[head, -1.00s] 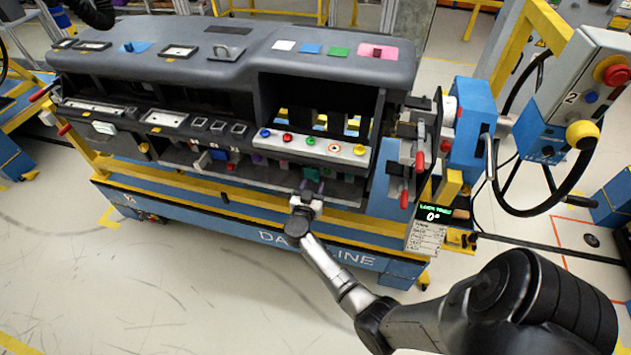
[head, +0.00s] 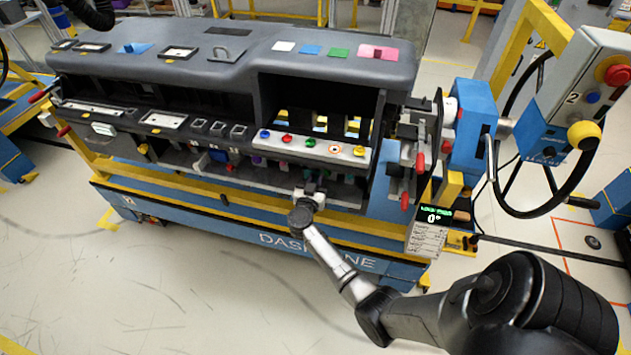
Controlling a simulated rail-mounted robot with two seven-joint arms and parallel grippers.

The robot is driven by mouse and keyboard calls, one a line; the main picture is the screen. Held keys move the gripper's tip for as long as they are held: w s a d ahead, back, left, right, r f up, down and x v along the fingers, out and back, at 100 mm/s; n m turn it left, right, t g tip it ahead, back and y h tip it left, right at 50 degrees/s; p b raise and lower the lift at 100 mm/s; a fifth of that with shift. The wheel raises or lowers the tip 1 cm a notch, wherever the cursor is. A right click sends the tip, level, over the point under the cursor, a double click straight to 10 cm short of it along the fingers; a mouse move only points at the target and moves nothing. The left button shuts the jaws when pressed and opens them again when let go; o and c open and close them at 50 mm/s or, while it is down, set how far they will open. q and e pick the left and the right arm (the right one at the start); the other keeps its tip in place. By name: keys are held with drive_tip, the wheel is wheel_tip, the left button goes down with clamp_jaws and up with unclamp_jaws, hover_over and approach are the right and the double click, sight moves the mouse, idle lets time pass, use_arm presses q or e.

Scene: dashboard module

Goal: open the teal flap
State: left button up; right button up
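The dashboard module (head: 230,75) is a long dark grey body on a blue and yellow stand. My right gripper (head: 311,188) is at its lower front edge, below the row of coloured buttons (head: 312,143). The fingertips reach in among small coloured parts under that row and are too small and dark to tell open from shut. A small teal-green patch shows just above the fingertips; I cannot tell for sure that it is the teal flap, or whether the gripper touches it. My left gripper does not show.
A control box with a red button (head: 617,74) and a black handwheel (head: 548,213) stand at the right. A small display (head: 433,214) reads 0°. The blue and yellow rail of the stand (head: 240,215) runs below the gripper. The floor in front is clear.

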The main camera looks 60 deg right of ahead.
clamp_jaws()
drive_tip(key=shift+w+a+m+g+p, duration=0.15)
drive_tip(key=shift+a+m+g, duration=0.1)
drive_tip(key=shift+m+g, duration=0.25)
drive_tip(key=shift+w+a+m+g+p, duration=0.1)
drive_tip(key=shift+a+m+g+p, duration=0.15)
drive_tip(key=shift+g, duration=0.45)
drive_tip(key=m+g+b, duration=0.1)
drive_tip(key=m+g, duration=0.1)
drive_tip(key=g, duration=0.1)
drive_tip(key=w+a+m+g+b, duration=0.1)
drive_tip(key=m+g+b, duration=0.1)
drive_tip(key=g, duration=0.1)
drive_tip(key=a+m+g+b, duration=0.1)
drive_tip(key=m+g+b, duration=0.1)
drive_tip(key=g, duration=0.1)
drive_tip(key=shift+w+y, duration=0.35)
drive_tip(key=shift+y, duration=0.05)
drive_tip(key=shift+o, duration=1.9)
unclamp_jaws()
drive_tip(key=shift+o, duration=0.7)
